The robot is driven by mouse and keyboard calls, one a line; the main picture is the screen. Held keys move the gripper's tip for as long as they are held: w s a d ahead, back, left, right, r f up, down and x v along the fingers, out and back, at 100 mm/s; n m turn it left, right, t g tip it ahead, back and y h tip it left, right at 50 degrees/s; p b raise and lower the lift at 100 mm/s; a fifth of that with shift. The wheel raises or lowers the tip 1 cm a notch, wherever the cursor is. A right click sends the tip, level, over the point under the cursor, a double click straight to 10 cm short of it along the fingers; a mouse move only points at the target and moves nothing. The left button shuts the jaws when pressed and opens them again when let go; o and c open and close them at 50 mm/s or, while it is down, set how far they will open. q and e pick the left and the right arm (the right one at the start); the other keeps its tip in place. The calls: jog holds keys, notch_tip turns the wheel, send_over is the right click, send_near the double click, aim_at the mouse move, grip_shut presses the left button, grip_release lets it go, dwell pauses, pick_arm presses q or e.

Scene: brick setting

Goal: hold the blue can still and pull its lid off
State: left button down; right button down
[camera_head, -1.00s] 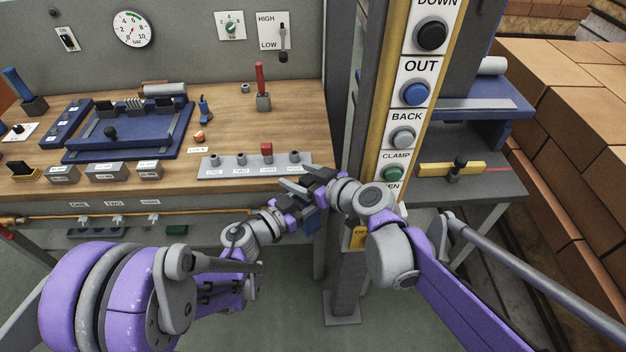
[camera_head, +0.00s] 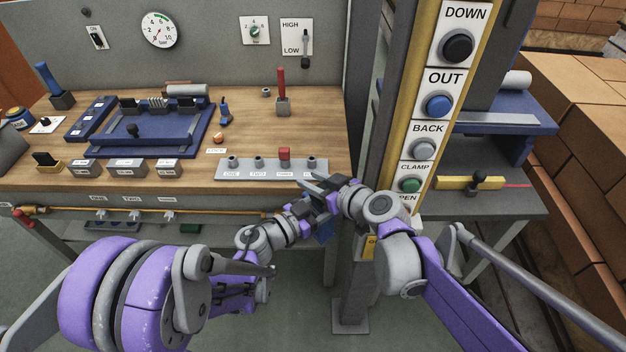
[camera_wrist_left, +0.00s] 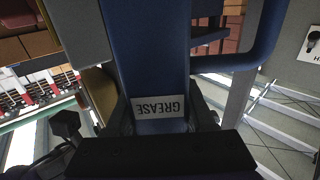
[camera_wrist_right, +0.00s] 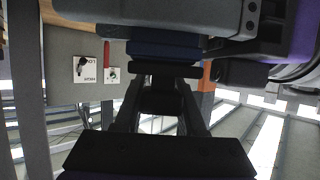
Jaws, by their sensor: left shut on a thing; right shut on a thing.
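The blue can (camera_wrist_left: 145,55) has a white GREASE label, upside down in the left wrist view, and a blue loop handle (camera_wrist_left: 268,40). My left gripper (camera_wrist_left: 160,128) is shut on its body. In the head view only a small blue part of the can (camera_head: 325,232) shows below the grippers. My right gripper (camera_wrist_right: 160,112) is shut on a dark piece (camera_wrist_right: 160,95), apparently the lid's grip, below a black and dark blue edge. In the head view the right gripper (camera_head: 328,190) is close against the left one (camera_head: 312,212). Whether lid and can touch is hidden.
A wooden workbench (camera_head: 245,135) with a blue fixture (camera_head: 140,145) and a grey switch strip (camera_head: 270,170) lies behind the grippers. A post with push buttons (camera_head: 438,105) stands close behind my right arm. Bricks (camera_head: 590,110) are stacked at right.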

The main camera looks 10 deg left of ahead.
jog(key=shift+r, duration=0.25)
dwell(0.4)
jog(key=shift+r, duration=0.9)
